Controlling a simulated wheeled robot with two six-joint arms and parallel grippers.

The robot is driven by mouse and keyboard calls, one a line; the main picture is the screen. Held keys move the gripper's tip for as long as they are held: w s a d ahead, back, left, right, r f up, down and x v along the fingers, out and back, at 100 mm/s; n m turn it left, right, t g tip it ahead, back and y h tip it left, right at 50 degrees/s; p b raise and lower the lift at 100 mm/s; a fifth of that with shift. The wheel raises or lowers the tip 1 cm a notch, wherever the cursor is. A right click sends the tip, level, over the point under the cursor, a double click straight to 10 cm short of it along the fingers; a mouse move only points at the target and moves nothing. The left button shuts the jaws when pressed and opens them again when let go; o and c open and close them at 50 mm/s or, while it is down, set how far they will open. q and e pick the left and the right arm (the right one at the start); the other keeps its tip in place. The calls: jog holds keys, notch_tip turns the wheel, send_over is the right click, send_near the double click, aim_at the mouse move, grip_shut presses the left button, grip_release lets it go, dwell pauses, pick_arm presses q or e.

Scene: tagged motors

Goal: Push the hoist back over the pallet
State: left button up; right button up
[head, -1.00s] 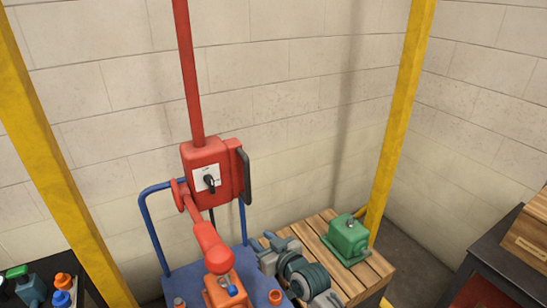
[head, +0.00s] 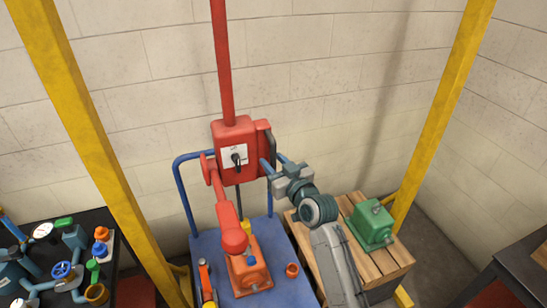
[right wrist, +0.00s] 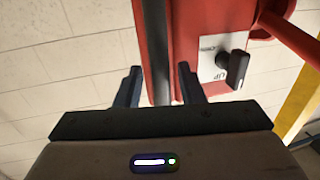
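The hoist's red box (head: 236,152) hangs on a red pole above the back of the blue cart, left of the pallet (head: 396,262). It has a black switch on a white plate, also in the right wrist view (right wrist: 225,65). A dark upright handle (right wrist: 157,45) is on the box's right side. My right gripper (head: 274,165) is at that handle; in the right wrist view its fingers (right wrist: 159,85) are apart, with the handle between them and gaps showing. A green motor (head: 371,224) sits on the wooden pallet. My left gripper is out of view.
An orange motor (head: 249,270) is on the blue cart (head: 206,247), under the hoist's red arm (head: 228,215). Yellow posts stand left (head: 75,115) and right (head: 438,110). A dark table (head: 98,219) with several coloured parts is at left. A block wall is behind.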

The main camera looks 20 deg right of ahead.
jog(key=shift+w+a, duration=0.15)
jog(key=shift+w, duration=0.15)
grip_shut()
